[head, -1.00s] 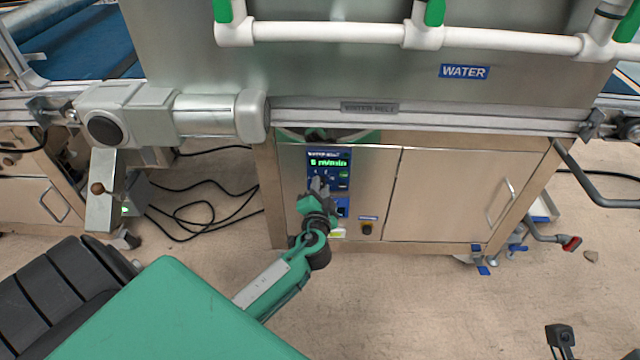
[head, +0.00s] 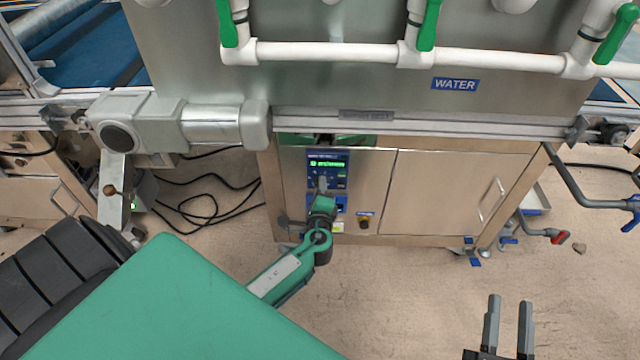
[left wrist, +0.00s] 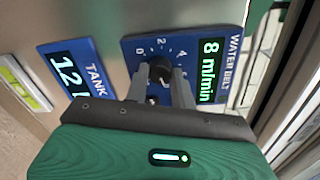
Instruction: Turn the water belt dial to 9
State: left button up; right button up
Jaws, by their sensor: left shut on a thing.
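The water belt panel (head: 342,182) is a blue plate on the steel cabinet front, with a green-lit display (head: 327,164) at its top. In the left wrist view the display (left wrist: 210,70) reads 8 m/min. Beside it is the water belt dial (left wrist: 157,74), a dark knob with a white number scale, partly hidden by my fingers. My left gripper (head: 322,184) is at the panel; in the left wrist view its two fingers (left wrist: 159,80) are shut on the dial from both sides. My right gripper (head: 508,322) is at the lower right, fingers apart and empty.
The tank panel (left wrist: 75,72) with its own display, reading about 12, is next to the water belt panel. A dark knob (head: 364,222) sits lower on the cabinet. A steel rail (head: 420,125) and white pipes (head: 330,52) run above.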

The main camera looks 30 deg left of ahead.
pick_arm(q)
jog(key=shift+m+p, duration=1.9)
jog(key=shift+m, duration=1.4)
pick_arm(e)
jog(key=s+f+g+h, duration=0.1)
jog(key=s+f+g, duration=0.3)
jog(key=f+g, duration=0.5)
jog(key=shift+s+f+h, duration=0.35)
jog(key=shift+f+h, duration=0.05)
jog(key=shift+f, duration=1)
pick_arm(q)
jog(key=shift+f, duration=0.1)
pick_arm(e)
jog(key=shift+g, duration=0.3)
pick_arm(q)
jog(key=o, duration=1)
jog(key=shift+d, duration=0.1)
jog(key=p+v, duration=0.1)
jog(key=v, duration=1.2)
jog(key=shift+s+d, duration=0.2)
jog(key=shift+d, duration=0.1)
pick_arm(e)
jog(key=shift+s+d+f+g+h, duration=0.15)
jog(key=shift+d+g+h, duration=0.15)
jog(key=shift+d, duration=0.2)
jog(key=shift+s+d+g+h, duration=0.1)
jog(key=shift+d+g+h, duration=0.2)
jog(key=shift+d, duration=0.15)
